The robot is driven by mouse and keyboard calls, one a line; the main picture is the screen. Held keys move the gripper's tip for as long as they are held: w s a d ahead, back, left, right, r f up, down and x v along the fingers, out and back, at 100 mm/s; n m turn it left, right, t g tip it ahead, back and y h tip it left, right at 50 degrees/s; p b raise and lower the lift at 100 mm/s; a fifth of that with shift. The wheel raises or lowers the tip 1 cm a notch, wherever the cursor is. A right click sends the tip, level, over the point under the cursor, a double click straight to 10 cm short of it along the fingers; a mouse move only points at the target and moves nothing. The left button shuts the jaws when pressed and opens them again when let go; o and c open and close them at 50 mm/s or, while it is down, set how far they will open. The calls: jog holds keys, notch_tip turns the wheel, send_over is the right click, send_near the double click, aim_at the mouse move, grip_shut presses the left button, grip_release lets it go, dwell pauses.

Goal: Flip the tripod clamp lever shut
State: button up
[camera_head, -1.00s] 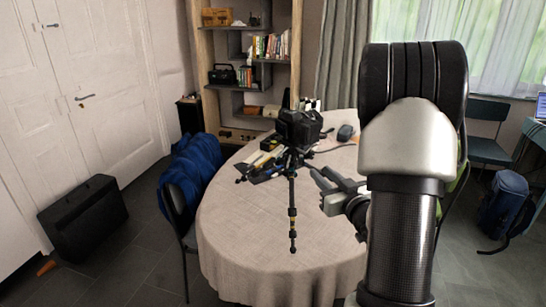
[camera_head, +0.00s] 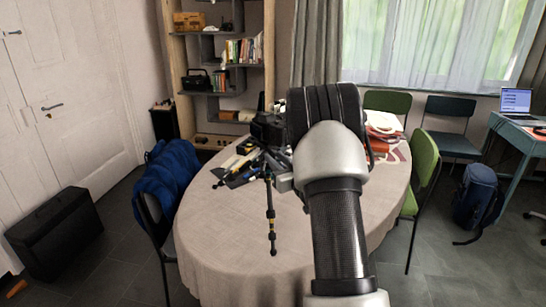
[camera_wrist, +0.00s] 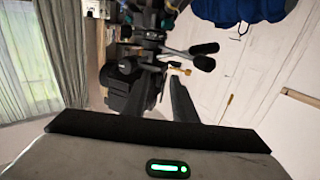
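In the wrist view the picture is turned over. The dark camera body (camera_wrist: 124,90) is left of centre, with the tripod head and its black handles (camera_wrist: 204,62) above and right of it. A small gold part (camera_wrist: 180,71) shows beside the handles; I cannot tell if it is the clamp lever. My gripper (camera_head: 284,183) is close to the tripod head, mostly hidden behind my arm. Its finger opening is unclear.
The round table (camera_head: 215,225) has a pale cloth. Tools (camera_head: 236,170) lie left of the tripod. Red and white items (camera_head: 383,125) lie at the back right. A chair with a blue jacket (camera_head: 168,182) stands left, and a green chair (camera_head: 424,165) stands right.

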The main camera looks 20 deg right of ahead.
jog(key=shift+w, duration=1.3)
